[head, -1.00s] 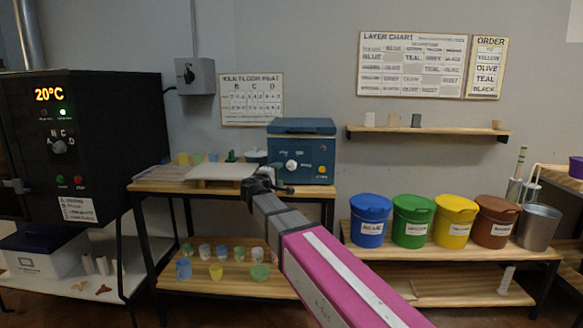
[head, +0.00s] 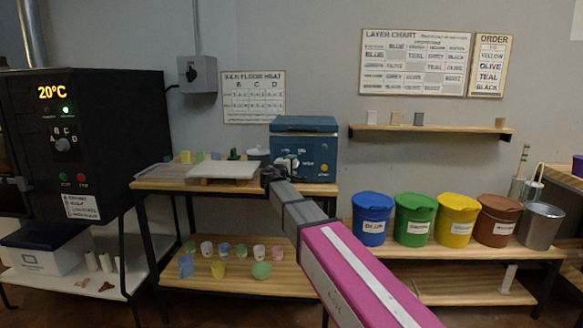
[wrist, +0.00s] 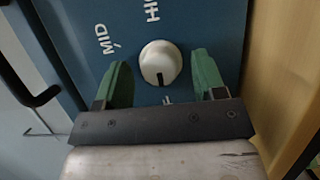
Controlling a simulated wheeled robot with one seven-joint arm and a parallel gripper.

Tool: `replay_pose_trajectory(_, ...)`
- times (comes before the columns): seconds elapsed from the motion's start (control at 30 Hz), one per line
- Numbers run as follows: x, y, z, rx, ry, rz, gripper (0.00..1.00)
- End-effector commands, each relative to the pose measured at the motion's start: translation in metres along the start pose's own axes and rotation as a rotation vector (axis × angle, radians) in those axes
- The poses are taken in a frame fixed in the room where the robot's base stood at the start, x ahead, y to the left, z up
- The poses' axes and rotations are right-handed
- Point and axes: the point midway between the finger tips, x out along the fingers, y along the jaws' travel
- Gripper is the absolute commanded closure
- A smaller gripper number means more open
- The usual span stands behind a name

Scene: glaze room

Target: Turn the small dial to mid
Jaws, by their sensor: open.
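The small dial (wrist: 160,58) is a round white knob on the front of a teal box (head: 318,150). In the wrist view its dark pointer mark points to the bottom of the picture, towards a mostly hidden label. The word MID (wrist: 103,40) is to its upper left and another label, HIGH by its visible letters, is above. My gripper (wrist: 162,70) is open, with one green finger on each side of the dial and gaps visible between. In the head view my gripper (head: 280,168) is in front of the box and covers much of the dial area.
A pale slab (head: 222,169) lies on the wooden bench left of the box. A yellow button (head: 324,168) is on the box's lower right. A black kiln (head: 85,140) with its own larger dial (head: 63,144) stands at the left. Colored buckets (head: 414,218) stand at the right.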

Motion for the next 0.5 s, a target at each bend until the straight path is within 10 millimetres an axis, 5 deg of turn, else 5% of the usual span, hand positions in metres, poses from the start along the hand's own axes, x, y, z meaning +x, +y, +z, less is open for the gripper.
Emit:
replay_pose_trajectory(0.07, -0.0002, 0.0, 0.0, 0.0, 0.0, 0.0, 0.43)
replay_pose_trajectory(0.2, -0.0003, 0.0, 0.0, 0.0, 0.0, 0.0, 0.85)
replay_pose_trajectory(0.5, -0.0004, 0.0001, 0.0, 0.02, -0.001, -0.009, 0.85)
